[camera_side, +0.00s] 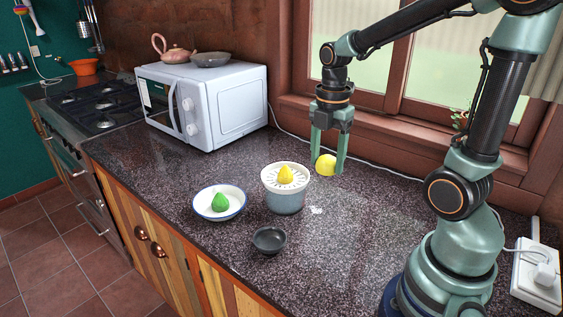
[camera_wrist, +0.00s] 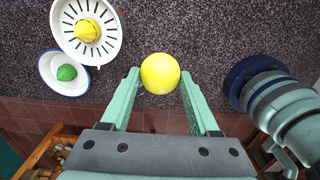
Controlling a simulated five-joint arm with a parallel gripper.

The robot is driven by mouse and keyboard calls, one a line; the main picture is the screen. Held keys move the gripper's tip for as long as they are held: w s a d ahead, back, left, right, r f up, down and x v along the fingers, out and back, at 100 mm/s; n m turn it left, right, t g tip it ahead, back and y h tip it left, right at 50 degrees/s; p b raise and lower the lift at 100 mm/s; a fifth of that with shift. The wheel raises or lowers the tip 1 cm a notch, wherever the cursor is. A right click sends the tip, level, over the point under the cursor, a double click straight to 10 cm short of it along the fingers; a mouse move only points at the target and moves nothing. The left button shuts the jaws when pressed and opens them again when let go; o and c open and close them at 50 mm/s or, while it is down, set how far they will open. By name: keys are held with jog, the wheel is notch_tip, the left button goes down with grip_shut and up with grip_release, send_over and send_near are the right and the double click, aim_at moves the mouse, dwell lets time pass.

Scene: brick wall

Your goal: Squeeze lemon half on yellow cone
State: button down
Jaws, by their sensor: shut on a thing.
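My gripper (camera_side: 329,162) is shut on a yellow lemon half (camera_side: 325,165) and holds it above the counter, to the right of the juicer. The lemon half also shows between the fingertips in the wrist view (camera_wrist: 160,73). The juicer (camera_side: 284,197) is a grey-blue cup with a white slotted top. The yellow cone (camera_side: 286,174) stands upright in the middle of that top, and it also shows in the wrist view (camera_wrist: 87,30). The lemon half is apart from the cone.
A white bowl (camera_side: 203,212) with a green fruit-like piece (camera_side: 220,202) in it stands left of the juicer. A small dark bowl (camera_side: 270,240) stands in front. A white microwave (camera_side: 205,105) is behind left. A window sill (camera_side: 400,135) borders the counter.

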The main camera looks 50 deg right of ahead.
jog(key=shift+w+r, duration=0.2)
jog(key=shift+r, duration=0.6)
jog(key=w+d, duration=0.3)
jog(key=w, duration=1)
jog(key=shift+w+a+f, duration=0.15)
jog(key=shift+f, duration=2.25)
jog(key=shift+f, duration=1.25)
dwell(1.8)
